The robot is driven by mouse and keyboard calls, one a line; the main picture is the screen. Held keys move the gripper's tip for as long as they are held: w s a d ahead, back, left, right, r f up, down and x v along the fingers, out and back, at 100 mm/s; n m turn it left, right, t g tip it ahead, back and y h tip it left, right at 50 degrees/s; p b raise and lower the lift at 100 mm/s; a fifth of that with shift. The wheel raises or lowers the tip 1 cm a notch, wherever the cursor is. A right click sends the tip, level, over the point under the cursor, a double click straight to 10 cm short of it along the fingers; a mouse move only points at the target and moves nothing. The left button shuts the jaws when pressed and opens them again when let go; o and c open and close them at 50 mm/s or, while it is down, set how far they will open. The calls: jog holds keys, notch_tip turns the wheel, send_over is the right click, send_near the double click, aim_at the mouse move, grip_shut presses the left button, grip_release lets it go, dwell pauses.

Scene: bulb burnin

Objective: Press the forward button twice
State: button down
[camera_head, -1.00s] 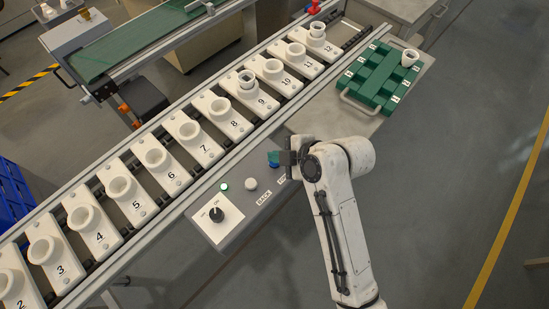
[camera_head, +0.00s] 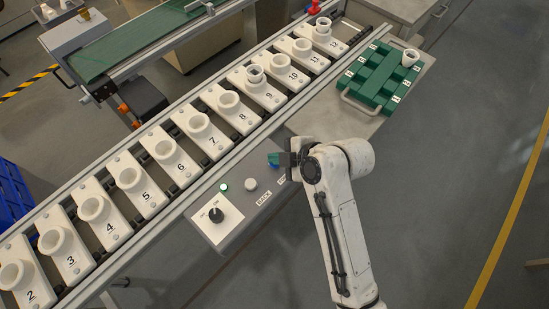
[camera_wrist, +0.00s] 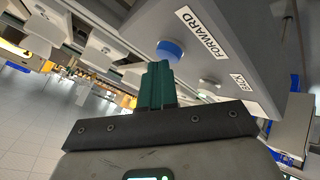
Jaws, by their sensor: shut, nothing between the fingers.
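The blue forward button (camera_wrist: 169,49) shows in the wrist view beside the white FORWARD label (camera_wrist: 202,33) on the grey control panel (camera_wrist: 245,60). My gripper (camera_wrist: 158,66) has its teal fingers together and empty, with the tips right by the button. I cannot tell if they touch it. In the head view my gripper (camera_head: 273,159) is over the panel's upper right part and largely hides the blue button and its label. The pale back button (camera_head: 250,184) and the BACK label (camera_head: 264,198) are to its lower left.
The panel also has a lit green lamp (camera_head: 224,186) and a black knob (camera_head: 215,214). Numbered white carriers with sockets stand along the conveyor (camera_head: 185,201) beside it. A green rack (camera_head: 375,78) with a white cup (camera_head: 410,57) is on the grey table at upper right.

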jog(key=shift+r, duration=0.1)
jog(key=shift+r+p, duration=0.8)
notch_tip(320, 180, up, 5)
jog(key=p, duration=0.4)
dwell(0.8)
